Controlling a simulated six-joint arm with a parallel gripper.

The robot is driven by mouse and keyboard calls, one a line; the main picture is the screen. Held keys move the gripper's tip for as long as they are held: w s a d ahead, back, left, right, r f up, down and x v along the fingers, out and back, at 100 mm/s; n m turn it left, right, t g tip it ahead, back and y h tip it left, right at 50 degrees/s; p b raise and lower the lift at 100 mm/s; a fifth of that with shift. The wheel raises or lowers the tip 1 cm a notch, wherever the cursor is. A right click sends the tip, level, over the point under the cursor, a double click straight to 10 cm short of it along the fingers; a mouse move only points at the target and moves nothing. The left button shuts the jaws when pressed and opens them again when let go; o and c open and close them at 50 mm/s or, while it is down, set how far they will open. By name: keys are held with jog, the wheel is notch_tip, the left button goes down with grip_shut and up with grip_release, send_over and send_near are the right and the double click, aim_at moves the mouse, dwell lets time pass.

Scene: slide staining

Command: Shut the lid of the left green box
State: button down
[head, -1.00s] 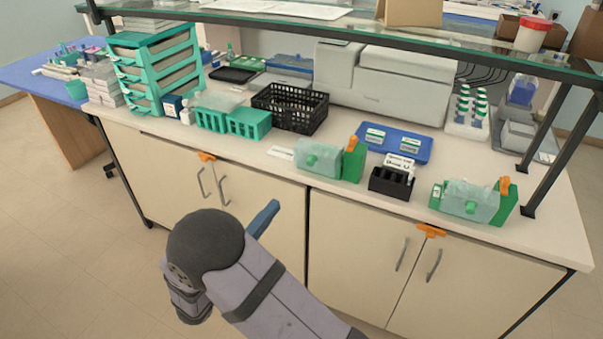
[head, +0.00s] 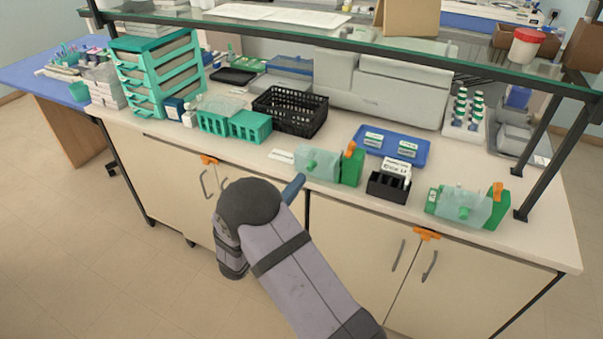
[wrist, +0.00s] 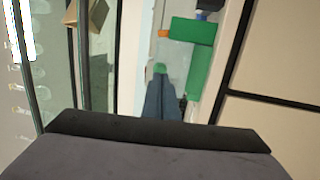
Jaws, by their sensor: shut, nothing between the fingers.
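The left green box (head: 320,166) stands near the counter's front edge in the head view, with a pale translucent body and a small green knob. A solid green panel with an orange piece on top stands upright at its right end. I cannot tell for sure how its lid stands. My gripper (head: 300,177) is in front of the box, just off the counter edge. In the wrist view, the blue fingers (wrist: 161,80) are together and empty, pointing toward a green knob (wrist: 160,68). Solid green parts (wrist: 200,72) and an orange piece (wrist: 163,33) lie beyond. Contact is unclear.
A black slotted holder (head: 388,186) and a blue tray (head: 392,142) are right of the box. A second green box (head: 465,206) stands farther right. A black basket (head: 290,110) and teal racks (head: 234,124) stand to the left. A glass shelf (head: 330,30) spans above.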

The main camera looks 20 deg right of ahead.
aim_at(315, 166)
jog(key=shift+p+x, duration=0.4)
jog(key=shift+x, duration=0.85)
jog(key=shift+r, duration=0.15)
